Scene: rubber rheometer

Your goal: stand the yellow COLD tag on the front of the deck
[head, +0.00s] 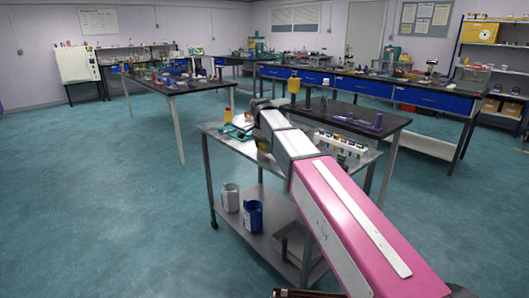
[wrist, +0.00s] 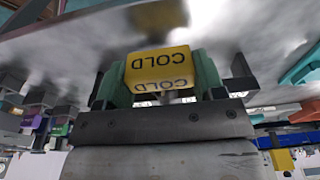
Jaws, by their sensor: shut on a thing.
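In the wrist view, my gripper (wrist: 159,78) is shut on the yellow COLD tag (wrist: 158,67). Its green fingertips press on the tag's two sides, and black lettering shows on the tag. A shiny metal surface (wrist: 235,30), seemingly the deck, fills the upper part of this view and carries a blurred yellow reflection of the tag. The tag is close to this surface; I cannot tell whether it touches. In the head view, my pink and white arm reaches over the steel cart (head: 214,128) and the tag is not clearly visible.
A black bench (head: 368,113) stands behind. The floor at left is clear.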

